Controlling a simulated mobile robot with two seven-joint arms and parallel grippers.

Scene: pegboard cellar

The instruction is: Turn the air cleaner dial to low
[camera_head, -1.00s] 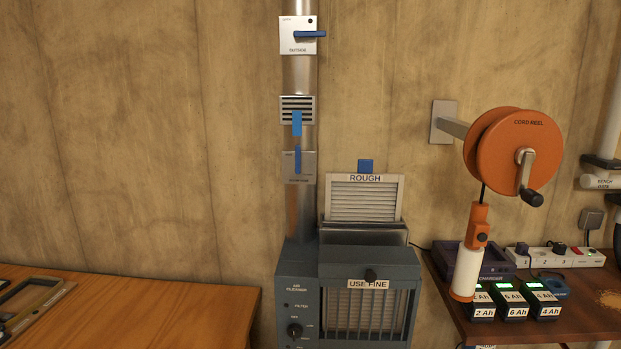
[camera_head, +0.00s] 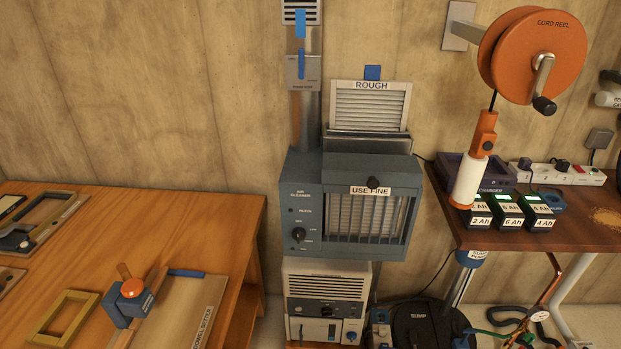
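The air cleaner (camera_head: 301,172) is a blue-grey box with a metal duct rising from it, near the middle of the view. Its dial (camera_head: 298,235) is a round black knob low on the left side of the front panel. Small labels surround the dial, one seeming to read LOW at its upper right; the dial's exact setting is too small to tell. A barred front with a USE FINE label (camera_head: 370,190) is right of the panel. A framed filter marked ROUGH (camera_head: 370,105) stands upright on top at the back. Neither of my grippers is in view.
A white unit (camera_head: 325,283) sits below the cleaner. At right, a shelf (camera_head: 480,240) holds batteries (camera_head: 507,211) under an orange cord reel (camera_head: 540,60).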

